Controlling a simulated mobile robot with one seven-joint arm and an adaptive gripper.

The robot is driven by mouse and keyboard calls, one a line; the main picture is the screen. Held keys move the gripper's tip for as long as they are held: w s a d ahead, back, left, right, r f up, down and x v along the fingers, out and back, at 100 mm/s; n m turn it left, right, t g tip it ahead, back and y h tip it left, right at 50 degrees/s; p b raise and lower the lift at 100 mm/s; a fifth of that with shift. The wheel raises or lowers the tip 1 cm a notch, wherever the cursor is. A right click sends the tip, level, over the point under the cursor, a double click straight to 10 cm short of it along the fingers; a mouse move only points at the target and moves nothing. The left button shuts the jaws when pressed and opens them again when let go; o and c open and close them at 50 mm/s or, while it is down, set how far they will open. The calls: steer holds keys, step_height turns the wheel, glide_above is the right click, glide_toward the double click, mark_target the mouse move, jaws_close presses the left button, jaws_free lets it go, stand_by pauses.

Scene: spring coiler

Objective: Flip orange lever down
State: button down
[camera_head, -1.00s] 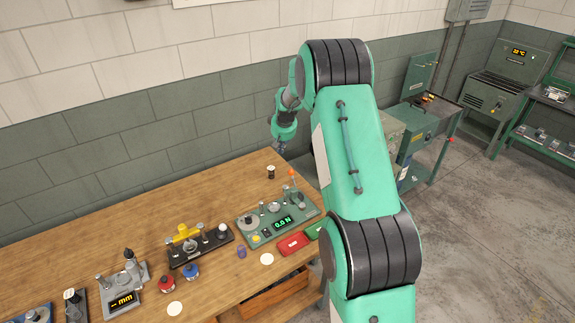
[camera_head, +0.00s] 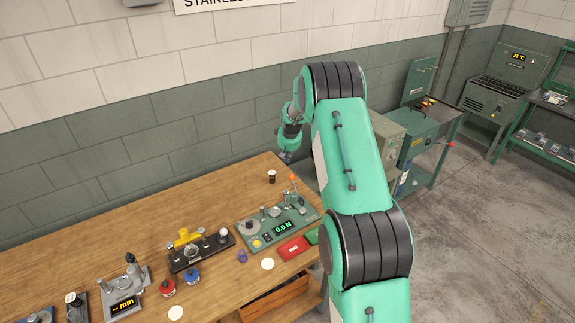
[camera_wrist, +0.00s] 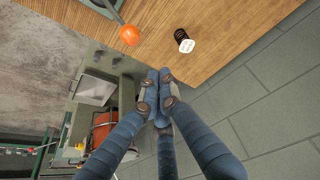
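The orange lever shows as an orange ball knob (camera_head: 293,178) on a thin rod. It stands up at the back right of a green tester (camera_head: 249,243) whose display reads 0.0 N. In the wrist view the orange knob (camera_wrist: 129,34) is at the upper left, ahead of the fingertips and apart from them. My gripper (camera_head: 286,157) is above the far right part of the bench, beyond the knob. In the wrist view my gripper (camera_wrist: 158,76) has its fingers drawn together at the tips, with nothing seen between them.
A small dark cylinder with a white top (camera_head: 271,177) stands beside the lever; it shows in the wrist view (camera_wrist: 186,43) right of the knob. Red (camera_head: 292,249) and green bins sit at the tester's front. The wall lies behind the wooden bench (camera_head: 165,221).

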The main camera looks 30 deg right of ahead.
mark_target(294, 185)
steer(key=x, duration=1)
steer(key=s, duration=0.1)
steer(key=s+r, duration=0.1)
steer(key=s+p, duration=0.1)
steer(key=s, duration=0.1)
steer(key=shift+a+r, duration=0.2)
steer(key=shift+a, duration=0.2)
